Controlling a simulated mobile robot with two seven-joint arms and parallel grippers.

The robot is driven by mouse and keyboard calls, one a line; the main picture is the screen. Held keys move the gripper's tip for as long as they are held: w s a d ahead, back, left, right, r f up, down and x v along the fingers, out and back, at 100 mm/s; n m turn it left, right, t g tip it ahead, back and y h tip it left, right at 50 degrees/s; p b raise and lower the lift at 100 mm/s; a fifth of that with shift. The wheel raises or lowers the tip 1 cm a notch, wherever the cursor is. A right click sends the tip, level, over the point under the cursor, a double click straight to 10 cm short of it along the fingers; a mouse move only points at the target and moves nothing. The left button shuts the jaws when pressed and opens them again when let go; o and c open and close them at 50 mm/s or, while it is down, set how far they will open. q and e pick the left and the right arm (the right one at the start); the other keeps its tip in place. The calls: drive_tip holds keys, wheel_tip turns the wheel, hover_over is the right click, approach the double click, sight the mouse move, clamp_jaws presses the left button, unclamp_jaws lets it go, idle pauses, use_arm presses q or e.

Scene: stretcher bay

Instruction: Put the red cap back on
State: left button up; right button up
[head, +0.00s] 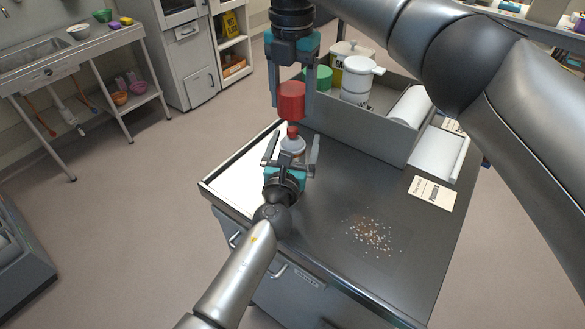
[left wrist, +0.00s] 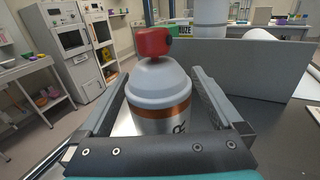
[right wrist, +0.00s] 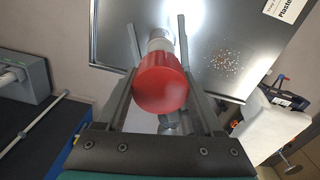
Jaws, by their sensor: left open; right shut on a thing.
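A white and silver spray can (head: 292,147) with an orange band (left wrist: 160,112) stands upright on the metal worktop. A small red nozzle (head: 292,131) is on its top; it also shows in the left wrist view (left wrist: 154,42). My left gripper (head: 291,155) is open, with one finger on each side of the can. My right gripper (head: 291,92) reaches down from above and is shut on the red cap (head: 291,103). The cap is above the nozzle, apart from it in the head view. In the right wrist view the cap (right wrist: 160,84) partly hides the can.
A grey-walled bin (head: 375,130) behind the can holds a white canister (head: 357,80), a green container (head: 319,77) and a white roll (head: 409,106). A card (head: 432,193) and scattered crumbs (head: 370,237) lie on the worktop (head: 330,205) to the right. The worktop's left edge is close.

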use_arm(q)
drive_tip(key=shift+c, duration=0.4)
clamp_jaws()
idle(0.4)
